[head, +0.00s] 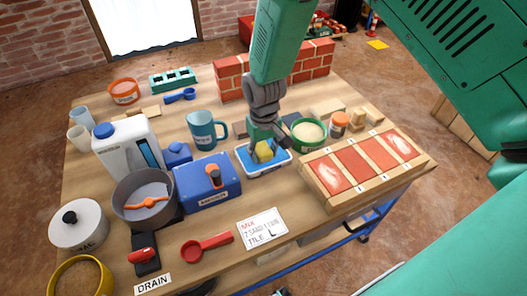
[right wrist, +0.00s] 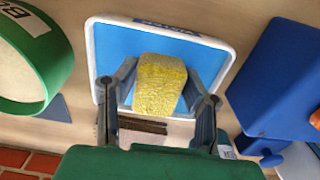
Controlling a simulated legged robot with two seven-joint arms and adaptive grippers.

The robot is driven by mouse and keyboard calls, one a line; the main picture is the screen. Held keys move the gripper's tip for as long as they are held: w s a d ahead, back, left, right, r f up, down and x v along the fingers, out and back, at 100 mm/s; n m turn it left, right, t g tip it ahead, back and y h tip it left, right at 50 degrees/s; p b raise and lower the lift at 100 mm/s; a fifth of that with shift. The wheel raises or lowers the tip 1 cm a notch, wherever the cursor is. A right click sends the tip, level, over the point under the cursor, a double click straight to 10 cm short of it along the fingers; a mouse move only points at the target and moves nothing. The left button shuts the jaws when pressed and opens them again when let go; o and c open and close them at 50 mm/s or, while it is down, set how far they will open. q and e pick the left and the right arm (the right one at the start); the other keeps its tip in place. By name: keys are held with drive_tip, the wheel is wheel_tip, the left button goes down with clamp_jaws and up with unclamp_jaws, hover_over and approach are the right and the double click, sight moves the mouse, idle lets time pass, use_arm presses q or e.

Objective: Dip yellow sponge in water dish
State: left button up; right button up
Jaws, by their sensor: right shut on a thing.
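The yellow sponge (head: 264,152) is between the fingers of my right gripper (head: 264,143), over the white-rimmed blue water dish (head: 281,165). In the right wrist view the gripper (right wrist: 160,95) is shut on the sponge (right wrist: 160,82), one finger on each side. The blue inside of the dish (right wrist: 115,45) lies behind the sponge. I cannot tell whether the sponge touches the water. My left gripper is not in view.
A blue box (head: 207,185) stands left of the dish and a green-rimmed bowl (head: 307,133) behind right. A wooden tile panel (head: 318,191) is at the right. A teal mug (head: 202,130) and brick wall (head: 228,80) stand behind. A card (head: 263,229) lies in front.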

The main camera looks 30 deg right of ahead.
sight(265, 151)
drive_tip(key=shift+d+f, duration=0.2)
drive_tip(key=shift+f, duration=0.05)
drive_tip(key=shift+a+f, duration=0.1)
drive_tip(key=shift+f, duration=0.05)
drive_tip(key=shift+s+f, duration=0.1)
idle(1.9)
wheel_tip(265, 151, up, 7)
drive_tip(key=p, duration=0.7)
idle(0.7)
